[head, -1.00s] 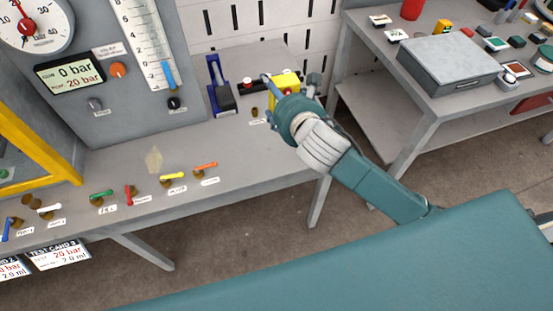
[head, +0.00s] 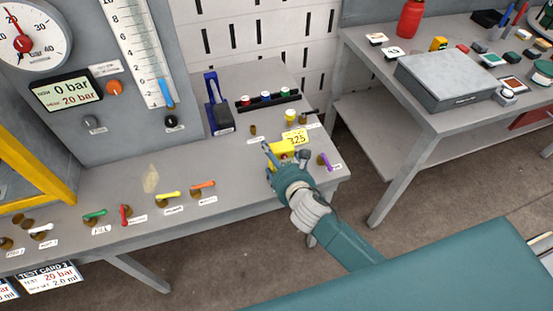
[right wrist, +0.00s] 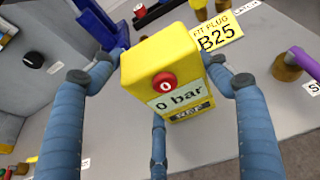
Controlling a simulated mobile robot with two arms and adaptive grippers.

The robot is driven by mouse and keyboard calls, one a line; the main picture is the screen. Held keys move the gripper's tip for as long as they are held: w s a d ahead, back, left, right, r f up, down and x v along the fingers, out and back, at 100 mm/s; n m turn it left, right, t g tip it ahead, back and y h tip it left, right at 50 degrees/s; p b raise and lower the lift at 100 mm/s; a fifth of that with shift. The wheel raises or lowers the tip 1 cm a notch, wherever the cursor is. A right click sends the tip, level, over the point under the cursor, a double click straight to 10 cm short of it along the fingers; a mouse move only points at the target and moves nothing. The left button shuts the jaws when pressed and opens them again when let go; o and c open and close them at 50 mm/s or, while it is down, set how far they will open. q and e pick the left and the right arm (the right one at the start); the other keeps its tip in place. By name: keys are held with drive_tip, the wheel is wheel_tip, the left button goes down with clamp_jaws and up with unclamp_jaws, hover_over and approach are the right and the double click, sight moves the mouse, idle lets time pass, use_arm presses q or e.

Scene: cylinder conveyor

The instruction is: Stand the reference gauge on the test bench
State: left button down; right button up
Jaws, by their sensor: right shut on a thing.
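The reference gauge is a yellow box (head: 281,149) with a red button, a "0 bar" display and a "REF" label. It also shows large in the right wrist view (right wrist: 150,58). My right gripper (head: 279,162) is shut on it, with blue fingers on both sides and one in front. The gauge is over the right front part of the grey test bench (head: 235,155). Its underside is hidden, so I cannot tell whether it touches the bench top. My left gripper is not in view.
A purple-handled valve (head: 323,160) is close on the right. A blue tool (head: 216,105) and a rack of coloured caps (head: 266,99) stand behind. Several coloured valves line the front left. A bench-top patch left of the gauge is clear.

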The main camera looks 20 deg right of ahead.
drive_tip(key=shift+w+f, duration=0.1)
drive_tip(key=shift+f, duration=0.15)
drive_tip(key=shift+f, duration=0.1)
drive_tip(key=o, duration=1.7)
drive_tip(key=shift+r, duration=0.2)
drive_tip(key=v, duration=1.2)
drive_tip(key=shift+f, duration=0.1)
